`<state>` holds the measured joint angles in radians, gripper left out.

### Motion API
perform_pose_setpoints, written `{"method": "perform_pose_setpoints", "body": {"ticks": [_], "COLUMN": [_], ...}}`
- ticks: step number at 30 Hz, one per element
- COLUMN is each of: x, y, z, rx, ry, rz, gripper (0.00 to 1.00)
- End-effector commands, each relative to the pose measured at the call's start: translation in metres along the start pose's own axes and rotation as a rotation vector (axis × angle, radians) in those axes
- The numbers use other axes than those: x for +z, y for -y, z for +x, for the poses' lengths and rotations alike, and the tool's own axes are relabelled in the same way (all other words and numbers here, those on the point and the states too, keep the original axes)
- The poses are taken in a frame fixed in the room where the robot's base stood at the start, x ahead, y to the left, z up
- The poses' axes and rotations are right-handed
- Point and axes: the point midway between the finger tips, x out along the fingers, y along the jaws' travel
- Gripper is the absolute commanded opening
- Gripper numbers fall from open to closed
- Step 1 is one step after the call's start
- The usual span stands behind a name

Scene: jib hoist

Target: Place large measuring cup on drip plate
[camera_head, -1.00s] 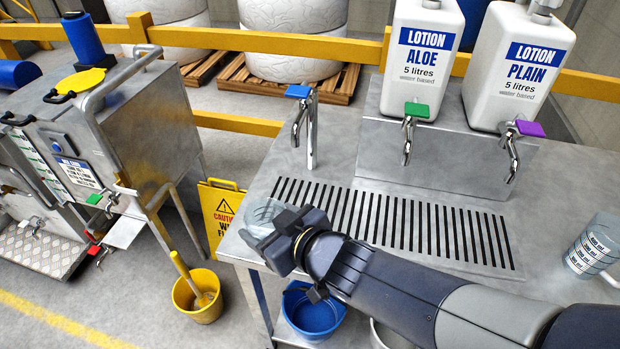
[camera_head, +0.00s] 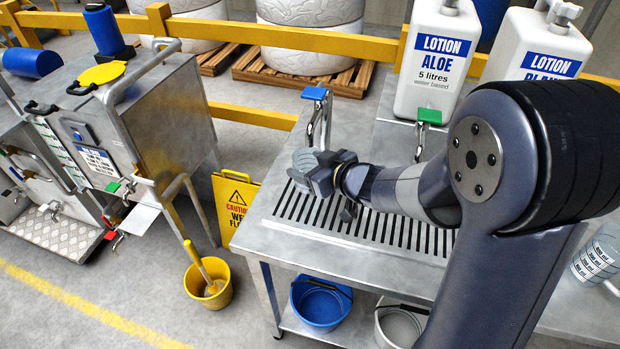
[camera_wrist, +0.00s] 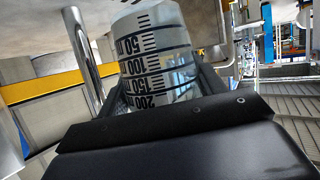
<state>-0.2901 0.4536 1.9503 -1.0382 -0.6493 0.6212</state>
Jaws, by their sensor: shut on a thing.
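A clear measuring cup with black marks from 50 to 200 fills the upper middle of the wrist view (camera_wrist: 158,55). My gripper (camera_head: 308,170) is shut on it. In the head view only a small part of this cup (camera_head: 303,158) shows at the jaws. The slotted drip plate (camera_head: 385,229) is set in the steel bench top. My gripper is over its left part, near the blue-handled tap (camera_head: 318,120). My arm hides part of the plate. The gap between cup and plate cannot be told.
A second clear measuring cup (camera_head: 597,258) stands on the bench at far right. A white Aloe lotion bottle (camera_head: 437,62) with a green tap (camera_head: 428,117) and a Plain bottle (camera_head: 545,52) stand behind. Blue (camera_head: 320,303) and white (camera_head: 400,325) buckets sit below.

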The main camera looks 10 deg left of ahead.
Motion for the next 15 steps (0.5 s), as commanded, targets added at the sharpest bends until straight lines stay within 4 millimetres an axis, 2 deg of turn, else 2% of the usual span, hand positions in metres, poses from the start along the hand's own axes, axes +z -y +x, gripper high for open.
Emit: {"method": "perform_pose_setpoints", "body": {"ticks": [5, 10, 15], "x": [0.016, 0.041, 0.043], "y": [0.002, 0.003, -0.001], "z": [0.007, 0.017, 0.02], "rx": [-0.001, -0.001, 0.001], "ry": [0.0, 0.001, -0.002], "rz": [0.0, 0.002, -0.001], "gripper": [0.42, 0.42, 0.42]}}
